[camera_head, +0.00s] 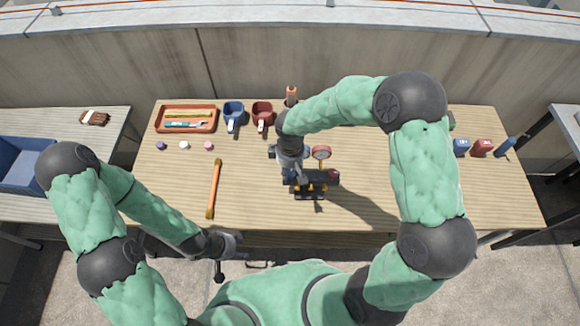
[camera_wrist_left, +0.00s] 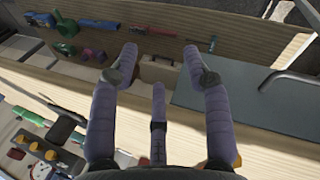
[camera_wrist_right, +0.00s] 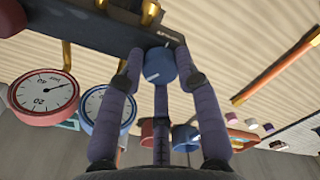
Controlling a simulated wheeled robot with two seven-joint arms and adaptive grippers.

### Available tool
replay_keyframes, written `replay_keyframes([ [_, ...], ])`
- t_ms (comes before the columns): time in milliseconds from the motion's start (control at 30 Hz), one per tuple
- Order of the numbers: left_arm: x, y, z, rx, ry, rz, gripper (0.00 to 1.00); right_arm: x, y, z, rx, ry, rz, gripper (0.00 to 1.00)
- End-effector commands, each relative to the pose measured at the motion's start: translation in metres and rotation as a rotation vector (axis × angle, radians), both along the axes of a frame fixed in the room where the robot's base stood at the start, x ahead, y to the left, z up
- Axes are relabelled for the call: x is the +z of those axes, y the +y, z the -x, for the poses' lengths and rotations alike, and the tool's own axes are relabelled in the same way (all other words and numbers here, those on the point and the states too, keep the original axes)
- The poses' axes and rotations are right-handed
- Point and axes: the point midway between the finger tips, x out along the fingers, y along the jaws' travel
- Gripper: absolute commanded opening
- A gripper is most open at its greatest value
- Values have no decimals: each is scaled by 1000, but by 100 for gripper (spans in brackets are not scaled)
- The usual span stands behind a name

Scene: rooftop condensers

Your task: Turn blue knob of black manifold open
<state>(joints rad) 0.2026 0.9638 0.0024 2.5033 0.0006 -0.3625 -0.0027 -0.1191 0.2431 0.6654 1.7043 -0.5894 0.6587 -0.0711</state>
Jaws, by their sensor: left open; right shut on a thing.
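The black manifold (camera_head: 322,178) stands near the front middle of the table, with brass fittings and a red knob (camera_head: 334,174) at its right end. In the right wrist view, the blue knob (camera_wrist_right: 160,66) with a pale mark sits at the end of the manifold (camera_wrist_right: 95,28). My right gripper (camera_wrist_right: 158,60) has its fingertips on both sides of the blue knob and is shut on it. In the head view, my right gripper (camera_head: 289,174) covers much of the knob's end. My left gripper (camera_head: 228,243) is open and empty, low by the table's front edge.
A red gauge (camera_wrist_right: 45,97) and a blue gauge (camera_wrist_right: 105,108) stand close beside my right gripper. An orange-handled tool (camera_head: 214,188) lies to the left. Blue (camera_head: 234,114) and red (camera_head: 262,115) cups and an orange tray (camera_head: 187,119) stand behind. The table's front left is clear.

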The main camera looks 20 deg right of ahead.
Motion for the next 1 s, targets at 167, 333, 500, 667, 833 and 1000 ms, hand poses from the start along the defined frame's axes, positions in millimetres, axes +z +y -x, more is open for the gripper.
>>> replay_keyframes([
  [167,12,0,0,0,0,0,48,2,0,1,166,2,1,1],
  [333,20,0,0,0,0,0,48,1,0,1,316,2,1,1],
  [500,27,0,0,0,0,0,48,1,0,1,440,3,0,1],
  [667,32,0,0,0,0,0,48,0,0,1,529,3,0,1],
  [833,35,0,0,0,0,0,48,0,0,1,587,2,1,1],
  [1000,36,0,0,0,0,0,48,0,0,1,615,2,1,1],
])
